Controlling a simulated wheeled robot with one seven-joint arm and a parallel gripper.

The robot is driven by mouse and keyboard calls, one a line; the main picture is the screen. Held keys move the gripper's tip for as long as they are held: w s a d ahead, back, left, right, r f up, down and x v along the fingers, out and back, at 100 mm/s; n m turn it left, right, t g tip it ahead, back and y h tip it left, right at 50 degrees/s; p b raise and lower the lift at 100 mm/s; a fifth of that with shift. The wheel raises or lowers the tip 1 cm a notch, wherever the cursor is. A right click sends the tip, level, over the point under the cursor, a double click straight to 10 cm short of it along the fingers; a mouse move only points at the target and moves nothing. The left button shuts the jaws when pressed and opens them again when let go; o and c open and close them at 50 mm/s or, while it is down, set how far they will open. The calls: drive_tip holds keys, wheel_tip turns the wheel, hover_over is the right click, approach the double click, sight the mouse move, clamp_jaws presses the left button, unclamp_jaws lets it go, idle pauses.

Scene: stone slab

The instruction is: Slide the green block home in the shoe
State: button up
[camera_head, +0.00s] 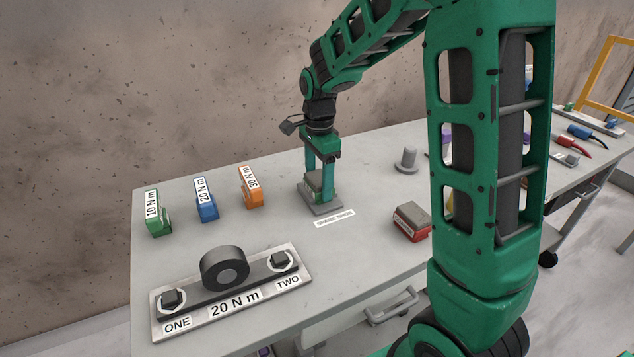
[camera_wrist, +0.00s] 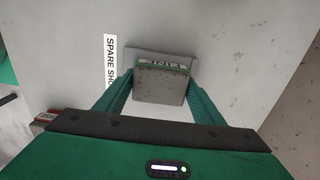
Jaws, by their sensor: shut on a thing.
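The green block (camera_head: 314,182) has a grey top and a green side band. In the wrist view the block (camera_wrist: 161,86) shows its grey top with a lettered green strip at the far edge. My gripper (camera_head: 320,193) points down and is shut on the block, one finger on each side; the fingers also show in the wrist view (camera_wrist: 160,80). The shoe (camera_head: 325,210) is a flat grey piece on the bench behind a "SPARE SHOE" label; it also shows in the wrist view (camera_wrist: 131,58). The block is at the shoe, but how far it is seated is hidden.
A red block with a grey top (camera_head: 411,222) lies to the right, and a grey knobbed weight (camera_head: 407,158) stands behind it. Green (camera_head: 156,216), blue (camera_head: 206,205) and orange (camera_head: 250,190) labelled blocks stand left. A "20 N m" fixture (camera_head: 232,290) lies in front.

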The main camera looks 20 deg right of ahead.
sight(317, 176)
drive_tip(key=shift+w, duration=0.3)
drive_tip(key=o, duration=1.3)
drive_tip(key=shift+o, duration=0.2)
wheel_tip(317, 176, up, 11)
drive_tip(key=shift+f, duration=0.15)
drive_tip(key=s+d+n, duration=0.2)
drive_tip(key=s+d, duration=0.2)
drive_tip(key=s, duration=0.3)
drive_tip(key=s+d+n, duration=0.3)
drive_tip(key=s+d, duration=0.2)
drive_tip(key=s, duration=0.3)
drive_tip(key=s+d+f+n, duration=0.1)
drive_tip(key=s+f+n, duration=0.1)
drive_tip(key=s, duration=0.6)
drive_tip(key=s+d+f+n, duration=0.1)
drive_tip(key=s+f+n, duration=0.2)
drive_tip(key=s, duration=0.6)
drive_tip(key=shift+d+n, duration=0.3)
drive_tip(key=shift+n, duration=0.3)
